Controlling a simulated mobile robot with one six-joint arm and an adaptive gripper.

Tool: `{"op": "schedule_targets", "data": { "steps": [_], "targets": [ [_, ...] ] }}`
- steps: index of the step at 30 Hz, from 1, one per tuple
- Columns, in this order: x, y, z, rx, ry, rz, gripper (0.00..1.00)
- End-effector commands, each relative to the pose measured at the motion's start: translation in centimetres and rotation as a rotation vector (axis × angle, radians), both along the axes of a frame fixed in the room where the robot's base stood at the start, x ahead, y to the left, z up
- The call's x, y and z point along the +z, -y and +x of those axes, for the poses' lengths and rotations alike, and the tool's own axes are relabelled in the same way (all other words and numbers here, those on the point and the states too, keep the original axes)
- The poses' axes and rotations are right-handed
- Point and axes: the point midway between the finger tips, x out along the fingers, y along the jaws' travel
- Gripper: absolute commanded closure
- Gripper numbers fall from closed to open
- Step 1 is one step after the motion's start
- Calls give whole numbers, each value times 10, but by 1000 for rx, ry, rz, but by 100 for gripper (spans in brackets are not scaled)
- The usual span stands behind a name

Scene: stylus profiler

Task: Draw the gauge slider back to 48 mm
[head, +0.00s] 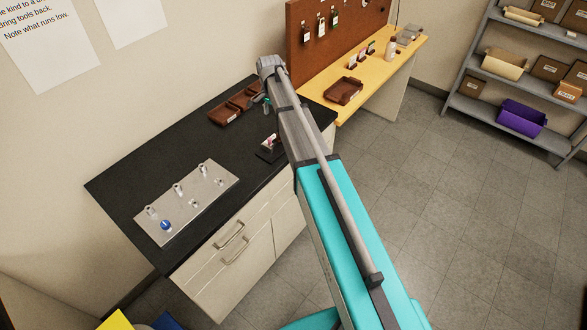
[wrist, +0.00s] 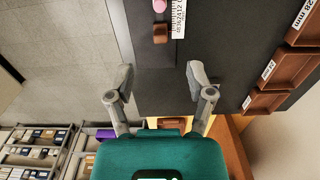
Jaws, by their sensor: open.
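My gripper (wrist: 160,78) is open and empty, its two fingers spread wide over the dark counter edge in the wrist view. The gauge's brown block (wrist: 160,33), which looks like the slider, sits on a dark base beside a white printed scale (wrist: 180,18) ahead of the fingers. A pink round knob (wrist: 160,5) is just beyond it, cut by the top edge. The block is not between the fingers. The scale digits are too small to read for a setting. In the head view the gauge (head: 268,150) is small on the counter, partly beside my arm.
Brown trays with millimetre labels (wrist: 267,102) line the right of the wrist view. On the black counter (head: 130,180), a metal plate with pegs and a blue knob (head: 187,203) lies to the left. A wooden bench (head: 405,60) stands behind. Counter between plate and gauge is clear.

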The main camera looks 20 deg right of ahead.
Motion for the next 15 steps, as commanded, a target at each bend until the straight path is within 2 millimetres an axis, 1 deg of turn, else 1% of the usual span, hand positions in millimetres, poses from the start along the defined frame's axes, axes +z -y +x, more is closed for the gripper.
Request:
{"op": "schedule_targets", "data": {
  "steps": [1, 6, 8, 15],
  "targets": [
    [9, 0, 0, 0, 0, 0, 31],
    [23, 0, 0, 0, 0, 0, 31],
    [15, 0, -14, 30, 0, 0, 31],
    [9, 0, -48, 139, 0, 0, 31]
  ]
}}
